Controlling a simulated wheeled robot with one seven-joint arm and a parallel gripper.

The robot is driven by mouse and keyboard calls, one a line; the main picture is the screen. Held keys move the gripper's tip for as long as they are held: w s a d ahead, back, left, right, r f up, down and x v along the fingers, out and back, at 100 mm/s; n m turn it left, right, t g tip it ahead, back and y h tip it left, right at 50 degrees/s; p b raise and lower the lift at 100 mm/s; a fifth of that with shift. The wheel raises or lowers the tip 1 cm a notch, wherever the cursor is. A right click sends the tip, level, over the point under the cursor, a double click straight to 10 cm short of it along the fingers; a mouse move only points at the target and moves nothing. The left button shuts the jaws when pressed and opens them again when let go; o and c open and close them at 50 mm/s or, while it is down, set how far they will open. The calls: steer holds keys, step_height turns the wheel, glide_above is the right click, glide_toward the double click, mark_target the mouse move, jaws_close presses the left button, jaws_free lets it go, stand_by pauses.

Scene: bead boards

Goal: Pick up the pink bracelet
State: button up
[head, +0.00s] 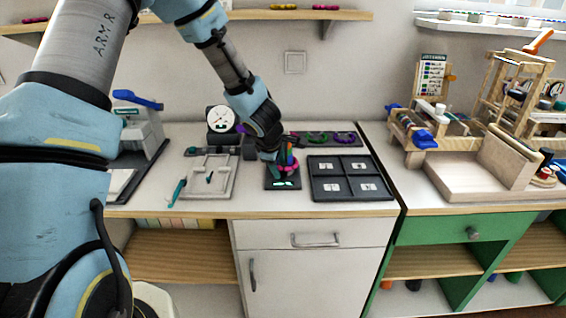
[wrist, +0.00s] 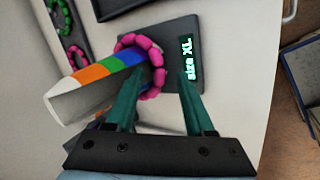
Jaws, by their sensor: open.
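The pink bracelet (wrist: 157,76) is a ring of beads around a tapered sizing cone (wrist: 90,78) with orange, blue and green stripes and a white end. The cone stands on a dark base (wrist: 211,47) whose lit display reads "size XL". In the head view the pink bracelet (head: 291,170) shows low on the cone, partly hidden by my gripper (head: 276,158). In the wrist view my gripper (wrist: 158,90) is open. Its two green fingers lie either side of the bracelet's near part, and nothing is clamped. Whether they touch the beads I cannot tell.
A dark tray (head: 311,189) with marked compartments stands right of the base. Behind it a dark strip (head: 331,139) holds green and purple bracelets. A pale frame (head: 222,181) and a teal tool (head: 177,193) lie left. A wooden rack (head: 468,180) stands on the right counter.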

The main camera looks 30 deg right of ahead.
steer(key=shift+w+d+f, duration=0.1)
steer(key=shift+f, duration=0.2)
jaws_close()
stand_by(0.5)
